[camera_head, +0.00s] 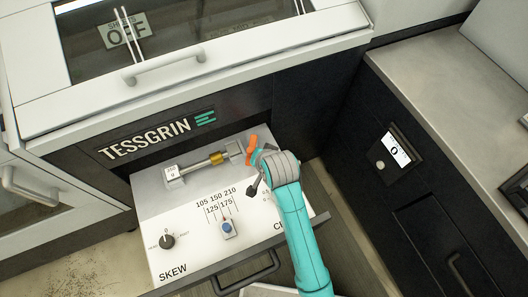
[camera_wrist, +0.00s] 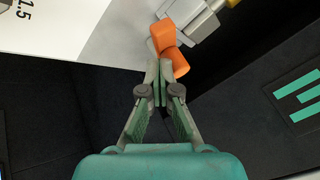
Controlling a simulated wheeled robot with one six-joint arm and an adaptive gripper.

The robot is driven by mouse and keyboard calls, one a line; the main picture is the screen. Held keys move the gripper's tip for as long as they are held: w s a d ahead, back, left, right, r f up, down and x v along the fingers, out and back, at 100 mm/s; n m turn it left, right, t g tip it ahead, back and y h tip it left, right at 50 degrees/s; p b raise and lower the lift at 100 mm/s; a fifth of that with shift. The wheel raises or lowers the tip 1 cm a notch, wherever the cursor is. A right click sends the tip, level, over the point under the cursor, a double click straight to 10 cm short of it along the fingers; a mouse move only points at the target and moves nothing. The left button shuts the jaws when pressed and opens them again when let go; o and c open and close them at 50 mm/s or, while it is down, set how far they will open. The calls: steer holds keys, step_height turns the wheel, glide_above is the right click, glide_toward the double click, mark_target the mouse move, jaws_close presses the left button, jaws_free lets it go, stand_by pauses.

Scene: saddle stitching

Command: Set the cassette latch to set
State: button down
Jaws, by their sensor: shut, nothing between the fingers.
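The orange latch lever (camera_head: 251,149) stands at the right end of the cassette (camera_head: 200,167), a grey holder with a brass-coloured part on its shaft. In the wrist view the orange lever (camera_wrist: 163,38) shows as two blocks just beyond my fingertips. My gripper (camera_wrist: 160,78) is shut and empty, its tips at or very near the lower orange block; I cannot tell whether they touch. In the head view my gripper (camera_head: 257,156) is beside the lever and partly hidden by my wrist. No latch position marking is readable.
The white panel around the cassette carries a SKEW knob (camera_head: 167,241) and a blue-topped selector (camera_head: 227,228). A drawer handle (camera_head: 246,273) lies in front. A dark cabinet (camera_head: 430,200) stands at right.

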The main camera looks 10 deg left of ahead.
steer(key=a+m+h, duration=0.1)
steer(key=a+m, duration=0.1)
steer(key=m, duration=0.1)
steer(key=a+m+t+h, duration=0.1)
steer(key=shift+s+a+m+h, duration=0.25)
steer(key=shift+a+m+h, duration=0.05)
steer(key=shift+a, duration=0.05)
steer(key=shift+w+a+m+h, duration=0.25)
steer(key=shift+a+m+h, duration=0.2)
steer(key=shift+a+m, duration=0.25)
steer(key=shift+w+a+m+h, duration=0.35)
steer(key=shift+a+m, duration=0.2)
steer(key=shift+a, duration=0.2)
steer(key=shift+w+a+m+h, duration=0.2)
steer(key=shift+a+m+h, duration=0.3)
steer(key=shift+a+m, duration=0.2)
steer(key=shift+w+a, duration=0.1)
